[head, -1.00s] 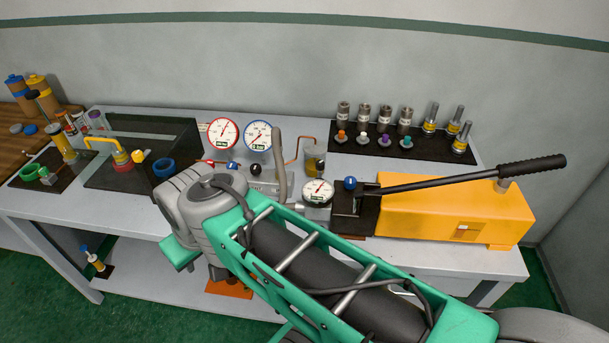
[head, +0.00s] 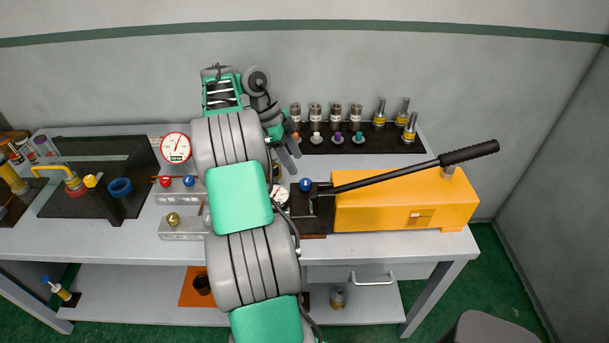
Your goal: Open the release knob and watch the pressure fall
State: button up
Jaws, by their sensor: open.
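A yellow hand pump (head: 400,205) with a long black lever (head: 415,173) stands on the right of the bench. A round blue knob (head: 305,184) sits on the dark block at the pump's left end; I cannot tell for sure that it is the release knob. A white-faced gauge (head: 279,195) beside that block is partly hidden by my arm, and its reading is too small to tell. My gripper (head: 289,153) is open and empty, pointing down above and behind the gauge and blue knob, apart from both.
A red-rimmed gauge (head: 175,148) stands left of my arm. A metal block there carries a red knob (head: 165,181) and another blue knob (head: 189,181); a brass knob (head: 173,219) is in front. Fittings stand on a black mat (head: 330,145) close to my gripper.

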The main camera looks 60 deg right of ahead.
aim_at(306, 181)
jog(key=b+x, duration=0.4)
jog(key=x, duration=0.4)
jog(key=shift+s, duration=0.1)
jog(key=shift+c, duration=0.4)
grip_shut()
